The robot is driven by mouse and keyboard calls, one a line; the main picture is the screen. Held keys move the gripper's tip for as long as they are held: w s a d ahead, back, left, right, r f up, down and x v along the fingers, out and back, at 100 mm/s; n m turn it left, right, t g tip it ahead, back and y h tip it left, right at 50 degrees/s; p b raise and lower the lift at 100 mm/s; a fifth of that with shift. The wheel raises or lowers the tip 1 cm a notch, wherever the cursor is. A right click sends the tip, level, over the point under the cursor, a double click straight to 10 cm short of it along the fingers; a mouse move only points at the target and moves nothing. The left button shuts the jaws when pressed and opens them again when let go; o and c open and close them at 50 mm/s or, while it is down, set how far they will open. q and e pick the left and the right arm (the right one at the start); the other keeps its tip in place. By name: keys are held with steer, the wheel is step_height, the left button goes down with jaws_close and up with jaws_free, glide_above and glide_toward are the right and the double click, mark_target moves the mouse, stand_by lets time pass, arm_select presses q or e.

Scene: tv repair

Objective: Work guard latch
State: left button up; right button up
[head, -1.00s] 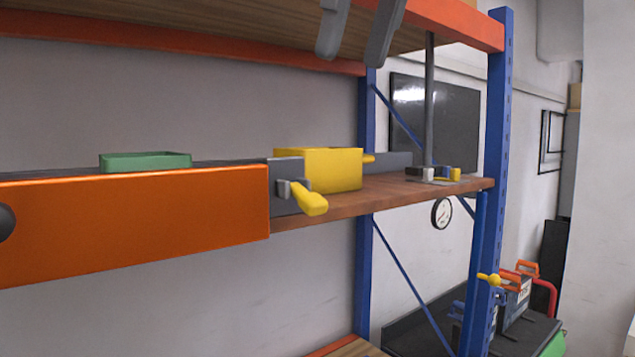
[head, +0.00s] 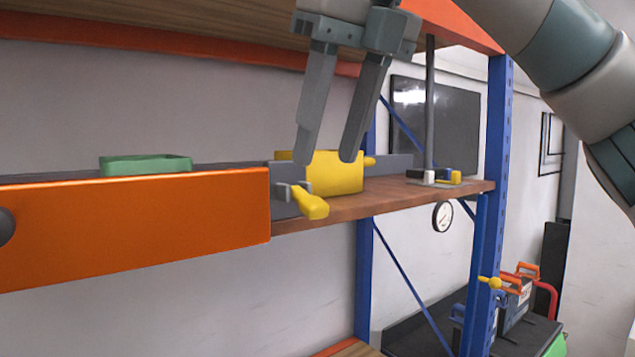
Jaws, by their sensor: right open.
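The orange guard (head: 140,228) runs along the front of the shelf from the left edge to near the middle. At its right end is a latch with a yellow handle (head: 312,204) on a grey bracket; the handle points right and slightly down. My right gripper (head: 323,158) hangs from above with its two fingers apart and pointing down. It is empty, and its tips show just above the latch handle, in front of the yellow bin (head: 340,176). I cannot tell whether the fingers touch the bin. My left gripper is not in view.
A green tray (head: 146,165) sits behind the guard. A grey post (head: 429,105) with small blocks at its foot stands on the wooden shelf (head: 400,193) at the right. A blue upright (head: 497,150) and an orange upper beam (head: 150,52) frame the rack. Below the shelf is open space.

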mark_target(315, 199)
steer(key=p+x, duration=0.1)
steer(key=x, duration=0.4)
steer(key=shift+w+p, duration=0.1)
steer(key=shift+p, duration=0.2)
steer(key=shift+x, duration=0.75)
steer(key=c, duration=1.1)
